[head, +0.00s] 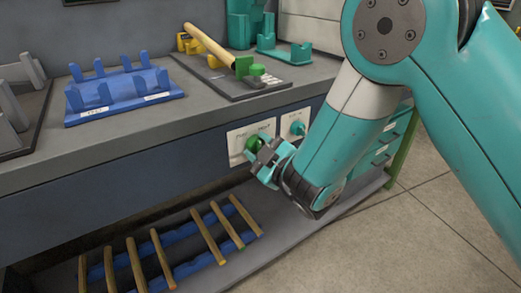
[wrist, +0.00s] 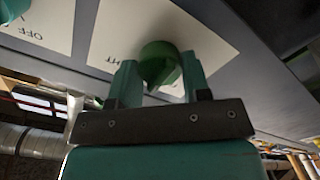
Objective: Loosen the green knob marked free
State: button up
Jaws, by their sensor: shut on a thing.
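The green knob (head: 253,144) stands on a white marked plate (head: 236,149) on the bench's dark front panel. In the wrist view the green knob (wrist: 160,66) sits between the two teal fingers of my gripper (wrist: 158,82), against its white plate (wrist: 112,28). My gripper (head: 263,158) is shut on the knob, with a finger on each side. The lettering on the plate is partly hidden and too small or turned to read surely. My gripper covers the lower right of the plate in the head view.
A teal knob (head: 297,128) on another white plate is close to the right. A blue rack (head: 122,97) and a dark machine bed (head: 262,84) holding a wood piece (head: 208,43) stand on the bench. Several wood sticks (head: 205,236) lie on a blue rack on the low shelf.

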jog(key=n, duration=0.4)
jog(key=shift+f+n, duration=0.15)
jog(key=shift+n, duration=1.95)
jog(key=o, duration=0.9)
jog(key=shift+b, duration=0.3)
